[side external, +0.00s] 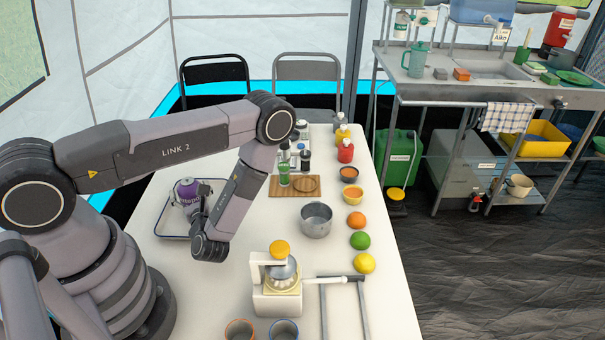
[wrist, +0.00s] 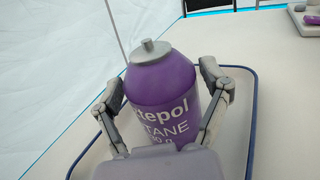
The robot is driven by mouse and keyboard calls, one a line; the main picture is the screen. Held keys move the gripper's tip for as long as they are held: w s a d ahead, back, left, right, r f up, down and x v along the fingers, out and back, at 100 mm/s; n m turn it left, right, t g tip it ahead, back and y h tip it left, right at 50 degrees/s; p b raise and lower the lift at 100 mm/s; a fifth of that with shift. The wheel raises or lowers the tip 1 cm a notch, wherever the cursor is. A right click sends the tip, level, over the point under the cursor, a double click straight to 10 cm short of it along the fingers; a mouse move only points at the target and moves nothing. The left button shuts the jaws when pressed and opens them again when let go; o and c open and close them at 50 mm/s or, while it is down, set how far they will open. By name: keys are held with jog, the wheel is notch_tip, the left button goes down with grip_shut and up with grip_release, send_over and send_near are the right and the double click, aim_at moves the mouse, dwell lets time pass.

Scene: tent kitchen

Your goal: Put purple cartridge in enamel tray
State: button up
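The purple cartridge (side external: 186,191), with a grey cap and white lettering, is at the enamel tray, a white tray with a dark blue rim (side external: 159,227). In the wrist view the cartridge (wrist: 162,88) is close to upright, and the tray's rim (wrist: 250,125) runs around behind it. My gripper (wrist: 162,82) has one finger on each side of the cartridge, very close to its sides. I cannot tell whether the fingers press on it or leave small gaps. The cartridge's base is hidden, so its contact with the tray does not show. In the side view my wrist covers part of the tray.
A steel pot (side external: 316,220), a juicer (side external: 277,285) and a wooden board (side external: 290,187) stand right of the tray. Fruit, bowls and bottles line the table's right side. Two cups (side external: 284,331) stand at the front. Chairs (side external: 214,75) are behind the table.

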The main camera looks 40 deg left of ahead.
jog(key=shift+o, duration=0.5)
jog(key=shift+r, duration=0.15)
jog(key=v, duration=0.5)
jog(key=shift+r, duration=0.35)
notch_tip(320, 180, up, 5)
jog(key=shift+f, duration=0.1)
notch_tip(320, 180, up, 11)
jog(key=n+g, duration=0.7)
jog(key=n, duration=0.2)
send_over(192, 194)
jog(key=s+d, duration=0.2)
jog(key=s+d+r+n+g+h, duration=0.1)
jog(key=s+r+n+g+h, duration=0.3)
jog(key=r+n+h, duration=0.2)
jog(key=s+d+r+n+t+h, duration=0.4)
jog(key=d+r+n+t+h, duration=0.2)
jog(key=d+r+t+h, duration=0.4)
notch_tip(192, 194, up, 3)
jog(key=shift+d+r+n+t+h, duration=0.2)
jog(key=shift+d+n+t+h, duration=0.1)
jog(key=shift+t+h, duration=0.25)
